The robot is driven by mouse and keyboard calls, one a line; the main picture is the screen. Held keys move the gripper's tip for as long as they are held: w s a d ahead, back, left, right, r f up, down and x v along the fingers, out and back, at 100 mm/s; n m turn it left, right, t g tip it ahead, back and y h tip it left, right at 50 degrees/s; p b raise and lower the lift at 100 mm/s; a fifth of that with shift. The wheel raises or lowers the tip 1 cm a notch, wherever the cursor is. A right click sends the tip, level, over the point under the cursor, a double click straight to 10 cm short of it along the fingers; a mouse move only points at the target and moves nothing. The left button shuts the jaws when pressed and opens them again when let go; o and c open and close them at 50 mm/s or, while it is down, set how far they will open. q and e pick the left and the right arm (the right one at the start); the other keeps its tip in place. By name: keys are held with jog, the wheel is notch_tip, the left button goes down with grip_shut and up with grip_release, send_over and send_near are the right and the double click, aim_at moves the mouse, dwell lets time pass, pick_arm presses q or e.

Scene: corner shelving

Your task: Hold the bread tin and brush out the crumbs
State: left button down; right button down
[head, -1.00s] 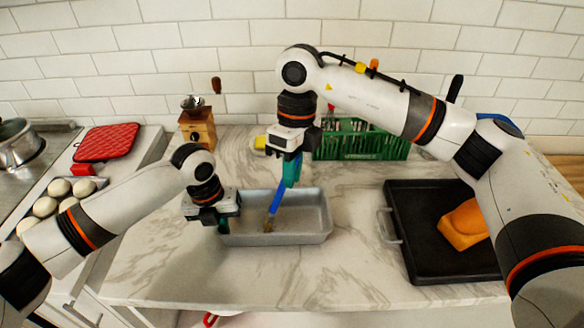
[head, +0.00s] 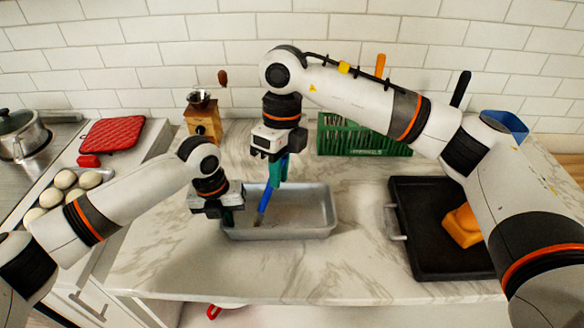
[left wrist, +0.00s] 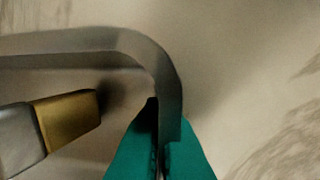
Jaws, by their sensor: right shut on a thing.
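The grey bread tin (head: 310,233) sits level on the marble counter. My left gripper (head: 229,217) is at its left end; in the left wrist view its teal fingers (left wrist: 160,145) are closed on the tin's rim (left wrist: 90,45). My right gripper (head: 277,180) is above the tin, shut on the blue-handled brush (head: 264,202), which tilts down into the tin's left part. The brush's golden-brown bristles (left wrist: 67,120) and grey ferrule show inside the tin in the left wrist view. I cannot make out crumbs.
A black tray (head: 430,262) with an orange block (head: 461,226) lies to the right. A green crate (head: 340,138) and a wooden grinder (head: 204,122) stand behind. A red mitt (head: 112,133) and a tray of pale buns (head: 64,180) are left. Bare counter lies in front of the tin.

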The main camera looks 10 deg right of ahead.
jog(key=shift+f, duration=0.1)
dwell(0.4)
jog(key=s+d, duration=0.1)
jog(key=d, duration=0.6)
jog(key=shift+s, duration=0.25)
jog(key=shift+a, duration=0.1)
dwell(0.6)
jog(key=shift+w+a, duration=0.25)
jog(key=shift+a, duration=0.9)
jog(key=shift+w+a, duration=0.25)
jog(key=shift+a, duration=0.95)
jog(key=shift+w+a, duration=0.25)
jog(key=shift+a, duration=0.9)
jog(key=shift+w, duration=0.1)
jog(key=shift+w+d, duration=0.1)
jog(key=shift+w, duration=0.3)
